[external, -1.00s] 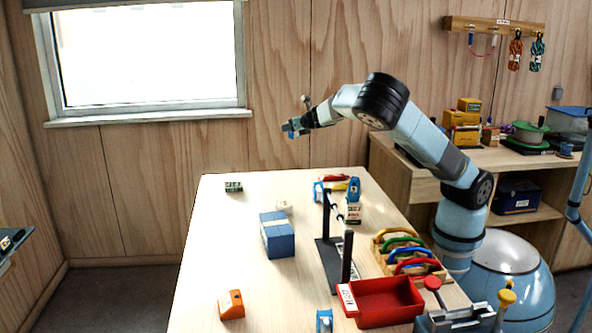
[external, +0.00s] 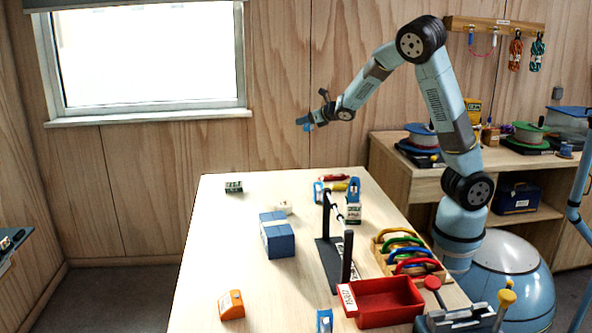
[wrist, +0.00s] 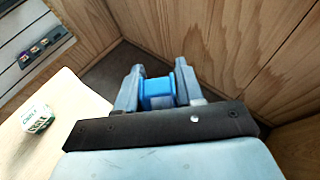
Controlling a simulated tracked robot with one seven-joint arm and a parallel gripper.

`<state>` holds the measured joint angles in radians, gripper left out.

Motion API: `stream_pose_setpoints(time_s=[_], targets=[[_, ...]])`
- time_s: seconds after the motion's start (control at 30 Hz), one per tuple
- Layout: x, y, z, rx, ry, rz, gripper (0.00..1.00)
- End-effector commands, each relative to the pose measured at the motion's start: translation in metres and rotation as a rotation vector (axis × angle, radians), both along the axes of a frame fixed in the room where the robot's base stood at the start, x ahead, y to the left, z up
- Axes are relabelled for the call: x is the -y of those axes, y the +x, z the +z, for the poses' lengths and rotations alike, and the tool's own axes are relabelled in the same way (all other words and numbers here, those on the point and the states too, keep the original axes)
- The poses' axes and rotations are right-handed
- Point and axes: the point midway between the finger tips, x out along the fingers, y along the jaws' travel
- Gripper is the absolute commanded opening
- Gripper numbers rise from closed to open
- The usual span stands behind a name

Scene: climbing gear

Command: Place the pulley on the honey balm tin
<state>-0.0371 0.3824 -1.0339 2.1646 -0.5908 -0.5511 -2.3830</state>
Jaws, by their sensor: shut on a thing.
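My gripper (external: 309,122) is raised above the far end of the table, in front of the wood wall. It is shut on a blue pulley, seen between the fingers in the wrist view (wrist: 158,92); the fingers hide part of it. A small green and white tin (external: 233,187) stands at the far left of the table; a similar tin shows at the left of the wrist view (wrist: 39,119). The labels are too small to read, so I cannot tell which is honey balm.
A blue box (external: 278,238) and a small white item (external: 284,207) stand mid-table. A black rack (external: 331,262) with a bar, a holder of coloured carabiners (external: 408,255) and a red tray (external: 372,318) fill the right side. An orange item (external: 231,305) lies front left. The far left has free room.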

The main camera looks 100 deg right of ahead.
Motion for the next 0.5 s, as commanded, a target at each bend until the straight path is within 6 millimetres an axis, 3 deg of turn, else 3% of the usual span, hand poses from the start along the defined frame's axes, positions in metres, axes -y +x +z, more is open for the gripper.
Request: stream_pose_setpoints(time_s=[0.3,0.5], targets=[[0.008,-0.026,0.012,-0.001,-0.001,0.063,0.05],[-0.013,-0.014,0.011,0.001,0.005,0.146,0.05]])
